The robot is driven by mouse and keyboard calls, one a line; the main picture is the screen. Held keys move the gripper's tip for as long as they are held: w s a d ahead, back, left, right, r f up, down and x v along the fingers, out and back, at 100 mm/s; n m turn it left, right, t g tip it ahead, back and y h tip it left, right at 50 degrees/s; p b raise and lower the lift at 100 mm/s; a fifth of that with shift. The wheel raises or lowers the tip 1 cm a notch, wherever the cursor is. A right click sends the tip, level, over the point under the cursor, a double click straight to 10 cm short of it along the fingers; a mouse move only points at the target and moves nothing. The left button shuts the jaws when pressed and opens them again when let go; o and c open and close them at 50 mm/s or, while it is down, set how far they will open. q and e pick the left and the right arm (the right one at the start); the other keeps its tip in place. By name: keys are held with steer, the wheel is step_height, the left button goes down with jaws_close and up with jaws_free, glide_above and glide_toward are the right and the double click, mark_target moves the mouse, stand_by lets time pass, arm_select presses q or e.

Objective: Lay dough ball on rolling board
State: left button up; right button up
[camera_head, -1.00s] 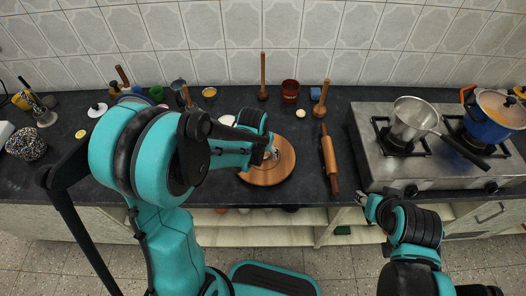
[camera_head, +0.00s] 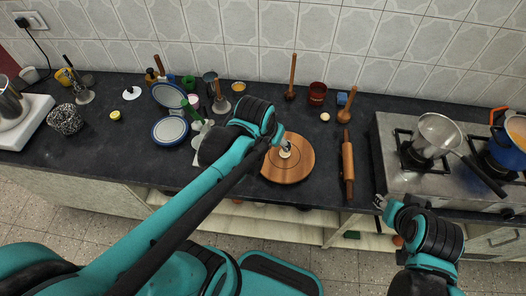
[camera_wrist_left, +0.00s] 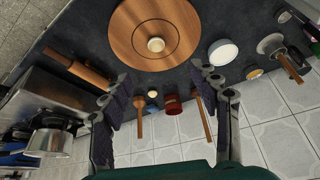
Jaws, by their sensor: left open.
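The rolling board is a round wooden disc (camera_head: 300,174) on the dark counter, and its rim also shows in the left wrist view (camera_wrist_left: 118,35). A small cream dough ball (camera_head: 285,154) rests near the board's middle; the left wrist view also shows it (camera_wrist_left: 155,44). My left gripper (camera_head: 284,144) is just above the board, close to the ball. In the left wrist view its fingers (camera_wrist_left: 160,75) are spread wide with nothing between them. My right gripper (camera_head: 380,202) hangs near the counter's front edge, right of the board; its fingers are too small to read.
A rolling pin (camera_head: 347,164) lies right of the board, before the stove with a steel pan (camera_head: 437,134). A second small cream round thing (camera_head: 325,117), a red cup (camera_head: 317,94) and wooden tools stand behind. Blue-rimmed plates (camera_head: 170,130) are at left.

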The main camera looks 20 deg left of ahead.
arm_select(q)
steer(key=s+a+r+t, duration=0.1)
steer(key=s+r+t, duration=0.1)
steer(key=s, duration=0.5)
steer(key=shift+s+r+n, duration=0.15)
steer(key=shift+s+n, duration=0.15)
steer(key=shift+n, duration=0.1)
steer(key=shift+a, duration=0.1)
steer(key=shift+f+b, duration=0.9)
steer(key=shift+f, duration=0.05)
